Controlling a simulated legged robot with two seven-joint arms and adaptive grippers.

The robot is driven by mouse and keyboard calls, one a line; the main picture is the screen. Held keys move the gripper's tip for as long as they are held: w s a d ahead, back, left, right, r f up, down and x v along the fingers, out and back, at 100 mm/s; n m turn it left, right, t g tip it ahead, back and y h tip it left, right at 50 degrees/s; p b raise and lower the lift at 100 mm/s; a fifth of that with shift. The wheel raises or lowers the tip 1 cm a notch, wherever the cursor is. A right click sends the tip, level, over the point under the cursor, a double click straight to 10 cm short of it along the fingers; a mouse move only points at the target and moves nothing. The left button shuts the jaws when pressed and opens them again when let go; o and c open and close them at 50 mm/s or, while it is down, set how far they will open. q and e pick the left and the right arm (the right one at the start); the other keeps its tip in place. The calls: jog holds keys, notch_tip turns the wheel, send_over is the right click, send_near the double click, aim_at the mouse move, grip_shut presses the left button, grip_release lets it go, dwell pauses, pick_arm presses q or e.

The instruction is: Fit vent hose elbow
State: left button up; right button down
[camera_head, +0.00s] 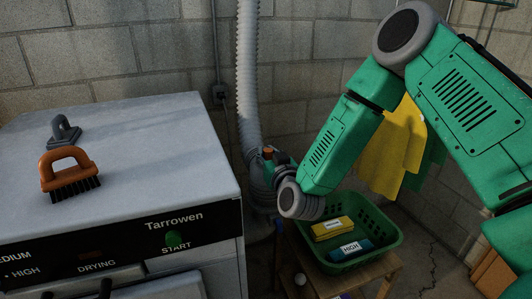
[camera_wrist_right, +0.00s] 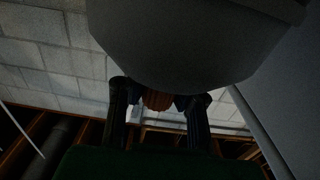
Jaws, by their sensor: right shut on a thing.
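The pale corrugated vent hose (camera_head: 248,70) hangs down the wall behind the washer-like machine. At its lower end is a darker grey, bulky piece, the vent hose elbow (camera_head: 262,186), beside the machine's right rear side. My right gripper (camera_head: 270,157) is at this elbow, partly hidden by my wrist. In the right wrist view its two dark fingers (camera_wrist_right: 158,101) are shut on an orange-brown ribbed grip (camera_wrist_right: 157,101), just under a large smooth grey form. Whether the elbow is seated at its far end is hidden. My left gripper is not in view.
The white machine (camera_head: 130,140) fills the left, with an orange brush (camera_head: 68,172) and a grey brush (camera_head: 64,132) on top. A green basket (camera_head: 385,247) with yellow and blue packs stands on a wooden stool (camera_head: 385,275). Yellow cloth (camera_head: 395,150) hangs behind my right arm.

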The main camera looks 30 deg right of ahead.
jog(key=shift+d+f+b, duration=0.15)
jog(key=shift+f+b, duration=0.2)
jog(key=shift+f, duration=0.25)
jog(key=shift+f+b, duration=0.4)
jog(key=shift+f, duration=0.15)
jog(key=c, duration=1.5)
grip_release()
jog(key=shift+s, duration=0.15)
jog(key=shift+s+f, duration=0.1)
jog(key=shift+s, duration=0.15)
jog(key=v, duration=1.1)
